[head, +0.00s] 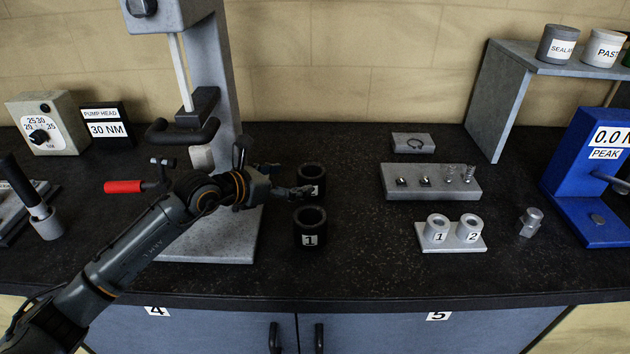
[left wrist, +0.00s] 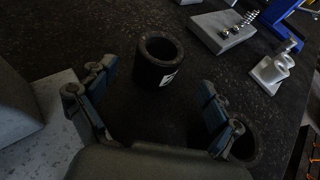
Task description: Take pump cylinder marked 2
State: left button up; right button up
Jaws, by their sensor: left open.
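Two black hollow cylinders stand upright on the dark bench. The rear black cylinder (head: 311,174) has a white label whose mark I cannot read clearly; the front black cylinder (head: 309,220) is marked 1. My left gripper (head: 292,190) is open and empty, just left of the rear cylinder. In the left wrist view the rear cylinder (left wrist: 160,60) stands ahead, between the lines of the spread fingers (left wrist: 150,108) and apart from them. The front cylinder (left wrist: 245,146) is partly hidden behind the right finger. My right gripper is not in view.
Two silver sleeves marked 1 and 2 (head: 468,230) stand on a light plate. A grey block with springs (head: 430,186) lies behind them. The grey press (head: 225,90) stands close to my left arm. A blue gauge stand (head: 590,180) is at far right.

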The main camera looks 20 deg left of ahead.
aim_at(301, 175)
pick_arm(q)
jog(key=p+x, duration=0.2)
jog(key=x, duration=0.3)
jog(key=shift+w, duration=0.15)
jog(key=shift+w+d+f, duration=0.2)
jog(key=shift+w, duration=0.1)
jog(key=c, duration=1.8)
jog(key=shift+r, duration=0.2)
grip_shut()
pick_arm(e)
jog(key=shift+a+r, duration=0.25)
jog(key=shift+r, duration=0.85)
pick_arm(q)
jog(key=shift+w+a, duration=0.1)
